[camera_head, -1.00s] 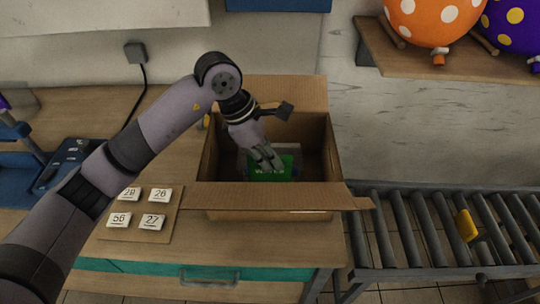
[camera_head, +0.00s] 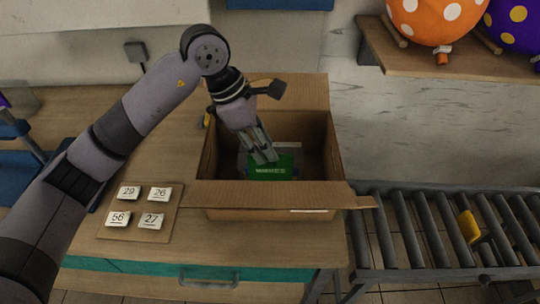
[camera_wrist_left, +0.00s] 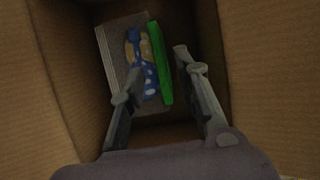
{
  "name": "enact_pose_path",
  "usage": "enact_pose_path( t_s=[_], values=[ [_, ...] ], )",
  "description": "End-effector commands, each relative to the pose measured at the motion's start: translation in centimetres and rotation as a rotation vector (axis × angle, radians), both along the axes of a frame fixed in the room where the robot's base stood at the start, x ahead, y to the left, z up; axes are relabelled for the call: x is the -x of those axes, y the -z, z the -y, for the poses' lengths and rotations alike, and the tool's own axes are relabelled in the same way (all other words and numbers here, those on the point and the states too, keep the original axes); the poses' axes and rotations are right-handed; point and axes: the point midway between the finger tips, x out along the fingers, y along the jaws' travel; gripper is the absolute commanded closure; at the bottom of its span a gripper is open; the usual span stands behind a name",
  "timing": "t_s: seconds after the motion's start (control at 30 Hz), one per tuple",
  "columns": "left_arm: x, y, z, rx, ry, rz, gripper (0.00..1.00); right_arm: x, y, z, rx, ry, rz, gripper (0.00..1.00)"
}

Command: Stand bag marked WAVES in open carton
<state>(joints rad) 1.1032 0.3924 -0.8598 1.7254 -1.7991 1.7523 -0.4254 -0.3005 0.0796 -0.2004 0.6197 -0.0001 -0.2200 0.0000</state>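The bag marked WAVES (camera_head: 272,168), with a green label whose lettering is blurred now, is inside the open carton (camera_head: 270,197). In the left wrist view the green part (camera_wrist_left: 160,66) is seen nearly edge-on, beside a blue, white-dotted item (camera_wrist_left: 148,78) on a greyish backing. Whether the bag's base rests on the carton floor is hidden. My left gripper (camera_head: 264,156) reaches down into the carton at the bag's top. In the left wrist view its fingers (camera_wrist_left: 157,72) are apart, with a gap beside the green part. My right gripper is not in view.
The carton's front flap (camera_head: 270,190) folds outward over the table. A board with several number tiles (camera_head: 140,207) lies left of it. A roller conveyor (camera_head: 430,240) carrying a yellow item (camera_head: 468,227) runs at right. A shelf with dotted balloons (camera_head: 430,20) is above.

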Motion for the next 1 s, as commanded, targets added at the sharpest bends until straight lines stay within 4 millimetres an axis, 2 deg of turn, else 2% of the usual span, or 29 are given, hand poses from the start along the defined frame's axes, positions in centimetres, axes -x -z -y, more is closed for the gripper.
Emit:
enact_pose_path(
  t_s=[0.03,0.2,0.4,1.0],
  values=[
    [-0.1,-0.9,-0.5,0.001,-0.001,0.008,0.71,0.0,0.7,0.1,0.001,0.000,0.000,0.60],
    [-0.1,-4.3,-1.8,0.000,-0.002,0.006,0.71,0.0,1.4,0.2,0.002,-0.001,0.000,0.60],
    [0.0,-6.7,-2.8,0.001,-0.001,0.002,0.71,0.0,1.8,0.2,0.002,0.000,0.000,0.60],
    [0.1,-7.7,-3.0,0.001,0.000,0.000,0.71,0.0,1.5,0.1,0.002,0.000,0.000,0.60]
  ],
)
